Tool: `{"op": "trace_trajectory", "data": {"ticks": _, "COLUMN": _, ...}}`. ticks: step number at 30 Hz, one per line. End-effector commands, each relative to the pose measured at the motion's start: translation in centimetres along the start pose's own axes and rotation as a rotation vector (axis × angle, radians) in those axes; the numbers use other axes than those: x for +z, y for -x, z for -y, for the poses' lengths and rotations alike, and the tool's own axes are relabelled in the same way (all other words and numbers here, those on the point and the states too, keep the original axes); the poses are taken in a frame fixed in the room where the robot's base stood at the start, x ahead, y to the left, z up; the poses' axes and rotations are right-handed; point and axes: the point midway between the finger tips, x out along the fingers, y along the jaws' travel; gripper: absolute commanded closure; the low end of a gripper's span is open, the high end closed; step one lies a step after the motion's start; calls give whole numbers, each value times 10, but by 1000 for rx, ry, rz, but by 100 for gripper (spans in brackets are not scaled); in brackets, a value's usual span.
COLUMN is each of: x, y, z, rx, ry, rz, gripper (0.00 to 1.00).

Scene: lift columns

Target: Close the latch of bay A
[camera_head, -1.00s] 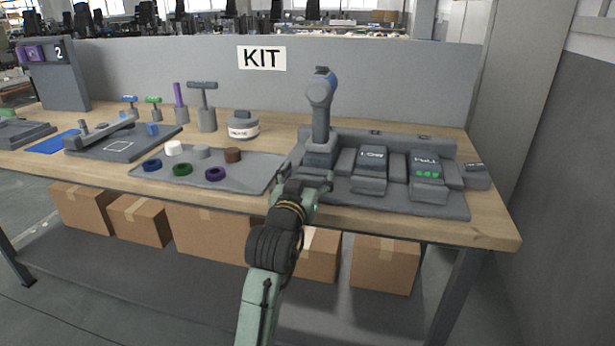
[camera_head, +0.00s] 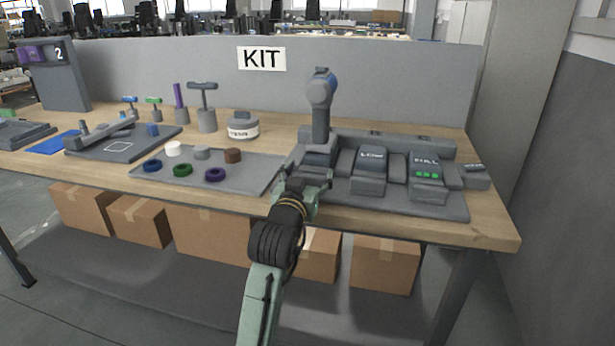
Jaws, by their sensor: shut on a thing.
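The charging station (camera_head: 455,208) stands at the right of the bench, with three bays side by side. The left bay, which I take as bay A, has an upright tool with a blue and grey head (camera_head: 321,95) in it. My gripper (camera_head: 312,180) is at the low front of this bay, shut on what appears to be its latch. The gripper and wrist cover that latch, so its exact position cannot be told. The other bays hold a pack marked LOW (camera_head: 371,158) and a pack marked FULL (camera_head: 426,163) with green lights, each with a front block.
A grey tray (camera_head: 250,180) with several coloured rings and caps lies left of my gripper. A round device (camera_head: 243,126) and T-handled tools (camera_head: 205,105) stand behind it. A small grey block (camera_head: 475,177) sits right of the station. The bench's front right corner is clear.

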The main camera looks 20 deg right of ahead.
Motion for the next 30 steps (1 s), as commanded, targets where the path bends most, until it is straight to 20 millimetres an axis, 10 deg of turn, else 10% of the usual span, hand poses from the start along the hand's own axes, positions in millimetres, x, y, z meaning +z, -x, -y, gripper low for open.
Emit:
{"op": "trace_trajectory", "data": {"ticks": 11, "x": -2, "y": -17, "z": 0, "rx": 0, "ry": 0, "rz": -3, "gripper": 84}}
{"op": "trace_trajectory", "data": {"ticks": 12, "x": -2, "y": -17, "z": 0, "rx": 0, "ry": 0, "rz": -3, "gripper": 32}}
{"op": "trace_trajectory", "data": {"ticks": 30, "x": -1, "y": -15, "z": 0, "rx": 1, "ry": 1, "rz": -1, "gripper": 13}}
